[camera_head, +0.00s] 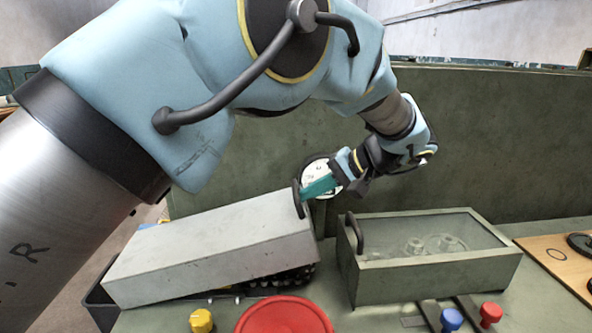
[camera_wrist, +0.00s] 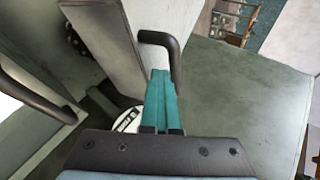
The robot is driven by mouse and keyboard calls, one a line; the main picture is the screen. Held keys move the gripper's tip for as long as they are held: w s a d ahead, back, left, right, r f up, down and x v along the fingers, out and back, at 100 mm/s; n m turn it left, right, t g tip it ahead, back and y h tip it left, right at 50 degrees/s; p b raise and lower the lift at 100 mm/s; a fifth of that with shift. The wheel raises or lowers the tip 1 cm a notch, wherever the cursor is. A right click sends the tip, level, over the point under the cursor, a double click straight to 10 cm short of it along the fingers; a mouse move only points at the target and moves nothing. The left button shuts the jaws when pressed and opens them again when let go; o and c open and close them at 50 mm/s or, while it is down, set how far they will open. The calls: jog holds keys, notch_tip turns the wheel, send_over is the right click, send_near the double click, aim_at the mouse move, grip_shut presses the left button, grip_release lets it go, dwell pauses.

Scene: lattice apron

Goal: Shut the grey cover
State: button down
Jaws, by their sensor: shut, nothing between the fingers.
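The grey cover (camera_head: 205,252) is a long, pale slab at the left of the head view. It is tilted, with a gap and dark contents showing under its near right edge. A black bar handle (camera_head: 298,200) stands at its right end. In the wrist view the grey cover (camera_wrist: 112,35) is a pale panel with the black handle (camera_wrist: 165,40) at its edge. My gripper (camera_head: 308,192) has teal fingers, shut and empty, beside the handle. In the wrist view my gripper's fingertips (camera_wrist: 160,75) are right by the handle; I cannot tell whether they touch it.
A green box with a glazed lid (camera_head: 490,262) and its own black handle stands to the right. A white dial (camera_head: 318,172) is behind my gripper. A large red knob (camera_head: 283,316), yellow knob (camera_head: 201,321) and blue knob (camera_head: 451,319) line the front. A green wall rises behind.

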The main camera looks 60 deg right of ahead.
notch_tip(320, 180, down, 8)
jog(key=s+d+b, duration=0.2)
jog(key=shift+s+t, duration=0.3)
jog(key=shift+s, duration=0.05)
jog(key=shift+r, duration=0.1)
